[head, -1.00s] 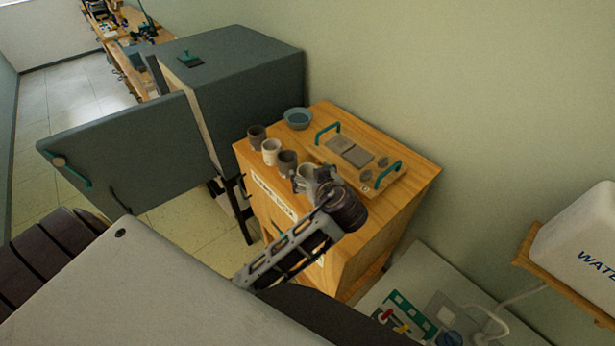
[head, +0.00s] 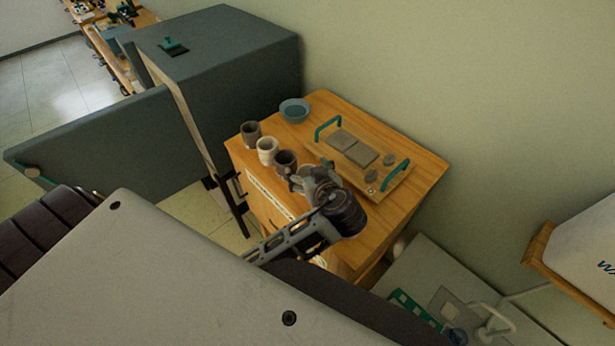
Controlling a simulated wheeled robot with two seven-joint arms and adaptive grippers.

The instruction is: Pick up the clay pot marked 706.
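Several small clay pots stand in a row along the near left edge of a wooden cabinet top: a dark pot (head: 250,133), a cream pot (head: 267,151), another dark pot (head: 286,164) and a paler one mostly hidden behind my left gripper. No number is legible on any of them, so I cannot tell which is 706. My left gripper (head: 308,178) is over the near end of the row, at the paler pot. Its fingers are too small and overlapped to show whether they are open or touching it. My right gripper is out of view.
On the wooden cabinet (head: 405,222) are a blue-grey bowl (head: 295,110) and a tray with teal handles (head: 397,180) holding grey slabs and small lumps. A large grey kiln-like box (head: 235,75) with an open door (head: 100,150) stands left. A wall closes the back.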

